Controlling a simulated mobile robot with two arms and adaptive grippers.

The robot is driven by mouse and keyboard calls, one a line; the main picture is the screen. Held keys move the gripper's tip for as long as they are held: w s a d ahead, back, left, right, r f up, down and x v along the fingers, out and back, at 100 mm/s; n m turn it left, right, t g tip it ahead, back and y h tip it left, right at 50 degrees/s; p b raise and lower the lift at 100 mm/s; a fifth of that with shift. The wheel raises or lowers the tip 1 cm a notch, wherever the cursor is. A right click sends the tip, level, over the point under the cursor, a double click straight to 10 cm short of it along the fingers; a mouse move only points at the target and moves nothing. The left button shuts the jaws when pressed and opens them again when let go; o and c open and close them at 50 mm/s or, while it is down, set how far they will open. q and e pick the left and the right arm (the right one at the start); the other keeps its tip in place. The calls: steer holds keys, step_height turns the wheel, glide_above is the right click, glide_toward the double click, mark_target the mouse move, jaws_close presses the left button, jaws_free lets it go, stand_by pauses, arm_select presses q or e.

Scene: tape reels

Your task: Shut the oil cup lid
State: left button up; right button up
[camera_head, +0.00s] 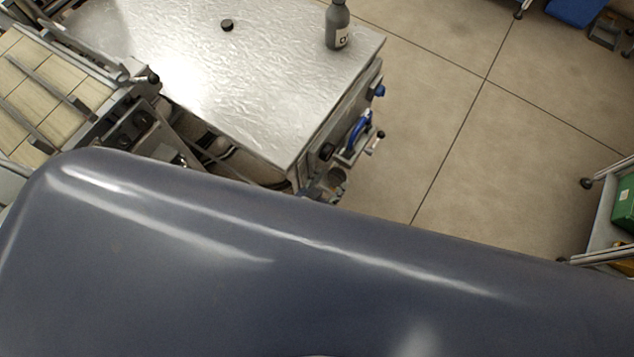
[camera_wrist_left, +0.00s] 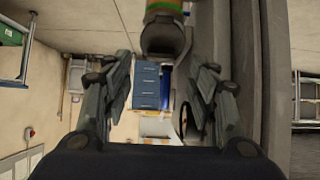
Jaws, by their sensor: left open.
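A small dark round cup-like part (camera_head: 337,180) sits at the near right corner of the metal-topped machine in the head view. It may be the oil cup, but it is too small to tell whether its lid is open. My left gripper (camera_wrist_left: 159,75) shows in the left wrist view with its two fingers spread wide and nothing between them. A grey cylindrical part (camera_wrist_left: 162,36) with orange and green bands lies beyond the fingers at the top of that view; I cannot tell what it is. My right gripper is in neither view.
The machine's shiny metal top (camera_head: 200,75) bears a grey bottle (camera_head: 338,27) and a black knob-like piece (camera_head: 227,25). A blue handle (camera_head: 358,131) sticks out from its right side. A shelf with a green box (camera_head: 623,205) stands at far right. Open floor lies between.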

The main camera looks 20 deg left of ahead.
arm_select(q)
steer(key=v, duration=0.7)
steer(key=shift+c, duration=0.5)
